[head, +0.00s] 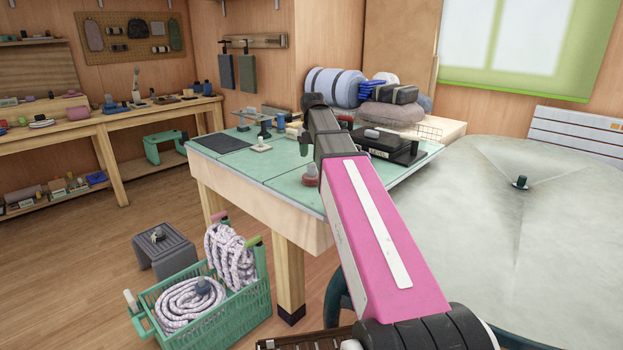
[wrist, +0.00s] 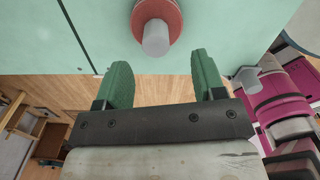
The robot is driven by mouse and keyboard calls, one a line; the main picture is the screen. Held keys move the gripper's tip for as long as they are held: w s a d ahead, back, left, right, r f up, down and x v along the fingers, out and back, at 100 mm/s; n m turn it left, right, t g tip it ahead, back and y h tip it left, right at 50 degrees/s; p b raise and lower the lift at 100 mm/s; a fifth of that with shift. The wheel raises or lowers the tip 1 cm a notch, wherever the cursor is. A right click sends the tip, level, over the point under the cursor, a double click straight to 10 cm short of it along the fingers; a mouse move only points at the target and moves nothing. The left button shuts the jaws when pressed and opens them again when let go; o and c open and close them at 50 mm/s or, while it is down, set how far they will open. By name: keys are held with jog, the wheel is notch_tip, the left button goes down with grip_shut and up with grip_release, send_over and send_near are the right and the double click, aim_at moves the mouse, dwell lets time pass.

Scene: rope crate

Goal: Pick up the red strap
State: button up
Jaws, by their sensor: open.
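A round red coil (wrist: 157,10), which looks like the red strap, lies on the green table top close to its edge. A short pale grey cylinder (wrist: 155,40) shows against it. In the head view a small reddish thing (head: 310,180) at the table's near edge appears to be the same one. My gripper (wrist: 162,72) has two green fingers spread wide with nothing between them. Its fingertips show just short of the coil, over the table's edge in the picture; their height above it is unclear.
The green table (head: 235,165) also carries a dark mat (head: 222,143), a black device (head: 385,145) and small tools. A green crate (head: 225,318) with coiled rope stands on the floor, beside a grey stool (head: 165,256). A round pale table (head: 500,220) is at right.

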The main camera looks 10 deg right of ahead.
aim_at(312, 165)
jog(key=shift+w+a+f, duration=0.15)
jog(key=shift+f, duration=2.6)
grip_shut()
